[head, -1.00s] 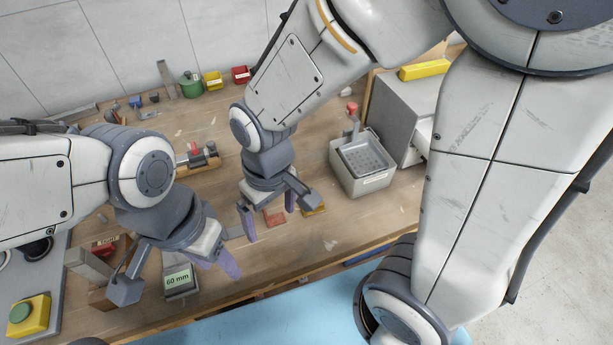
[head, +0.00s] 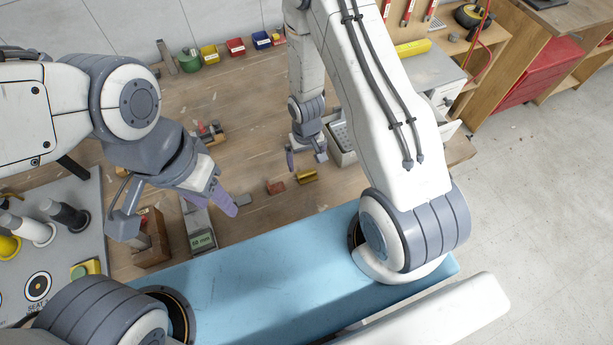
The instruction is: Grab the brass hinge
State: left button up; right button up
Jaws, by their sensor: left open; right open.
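A small brass-yellow piece (head: 306,177), likely the brass hinge, lies flat on the wooden bench near its front edge; its shape is too small to make out. My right gripper (head: 305,157) is open and empty, just beyond this piece in the head view. Its height above the bench is hard to tell. My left gripper (head: 216,195) is open, with purple fingers, above the bench to the left, well apart from the brass piece.
A reddish block (head: 276,187) and a flat grey piece (head: 243,200) lie left of the brass piece. A grey bin (head: 342,145) stands to its right. A device with a green display (head: 202,241) and a wooden block (head: 152,240) are near my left gripper.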

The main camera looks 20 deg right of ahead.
aim_at(307, 173)
jog(key=shift+s+f+b, duration=0.1)
jog(key=shift+f+b, duration=2.75)
jog(key=shift+f, duration=0.25)
jog(key=shift+r, duration=0.1)
jog(key=c, duration=1.3)
